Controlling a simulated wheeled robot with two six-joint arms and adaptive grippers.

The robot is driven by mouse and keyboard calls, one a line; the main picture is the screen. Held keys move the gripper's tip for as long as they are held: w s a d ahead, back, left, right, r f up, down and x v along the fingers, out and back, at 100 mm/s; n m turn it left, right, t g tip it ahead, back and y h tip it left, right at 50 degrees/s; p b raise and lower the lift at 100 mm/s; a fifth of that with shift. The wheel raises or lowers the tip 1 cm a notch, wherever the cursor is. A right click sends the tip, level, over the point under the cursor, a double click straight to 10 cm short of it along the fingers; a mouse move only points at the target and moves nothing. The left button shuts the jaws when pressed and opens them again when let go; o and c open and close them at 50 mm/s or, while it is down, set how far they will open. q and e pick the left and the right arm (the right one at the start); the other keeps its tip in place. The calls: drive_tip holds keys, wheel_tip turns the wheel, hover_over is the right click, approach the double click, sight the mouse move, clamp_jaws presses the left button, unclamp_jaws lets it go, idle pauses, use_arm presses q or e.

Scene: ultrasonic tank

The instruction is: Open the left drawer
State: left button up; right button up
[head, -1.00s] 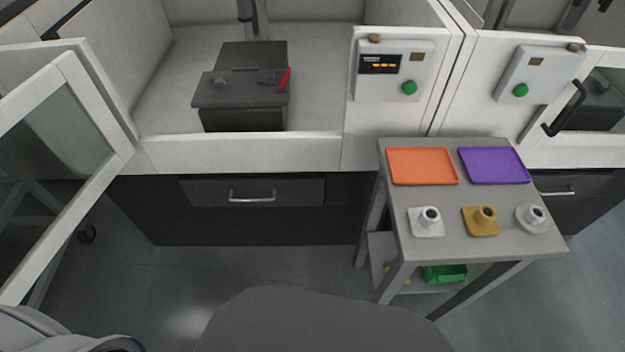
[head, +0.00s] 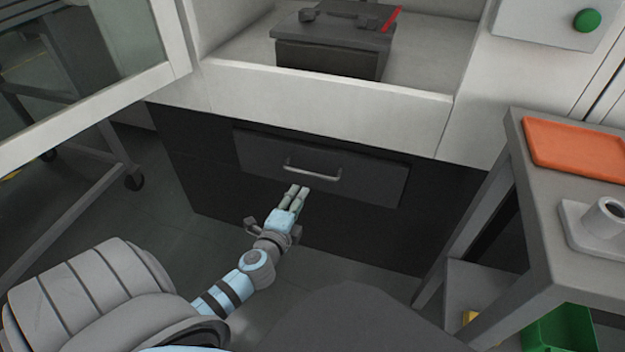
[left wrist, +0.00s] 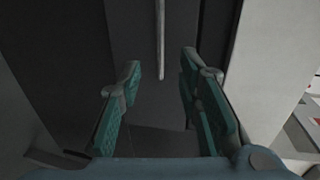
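The left drawer (head: 270,157) is a dark grey front in the black cabinet below the white tank enclosure, and it looks closed. Its silver bar handle (head: 312,172) runs across the middle. My left gripper (head: 298,190) is just below and in front of the handle in the head view, apart from it as far as I can tell. In the left wrist view the gripper (left wrist: 160,75) has its two green-padded fingers spread and empty, with the handle (left wrist: 160,35) running upright beyond and between their tips. My right gripper is not in view.
A grey side table (head: 545,225) stands to the right with an orange tray (head: 575,150) and a white fixture (head: 598,222). A green bin (head: 560,330) is below it. An open glazed door (head: 90,110) hangs at upper left. The floor before the drawer is clear.

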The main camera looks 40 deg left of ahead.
sight(312, 175)
use_arm(q)
drive_tip(key=b+x, duration=0.1)
drive_tip(key=x, duration=0.6)
drive_tip(key=shift+w+f+b, duration=0.1)
drive_tip(key=shift+b, duration=0.25)
drive_tip(key=b+x, duration=0.1)
drive_tip(key=x, duration=0.5)
drive_tip(key=shift+a+b, duration=0.1)
drive_tip(key=shift+b, duration=0.3)
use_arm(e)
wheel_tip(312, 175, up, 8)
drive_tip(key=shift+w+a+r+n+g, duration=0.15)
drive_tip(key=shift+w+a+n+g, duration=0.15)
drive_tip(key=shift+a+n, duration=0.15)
use_arm(q)
drive_tip(key=shift+c, duration=0.6)
clamp_jaws()
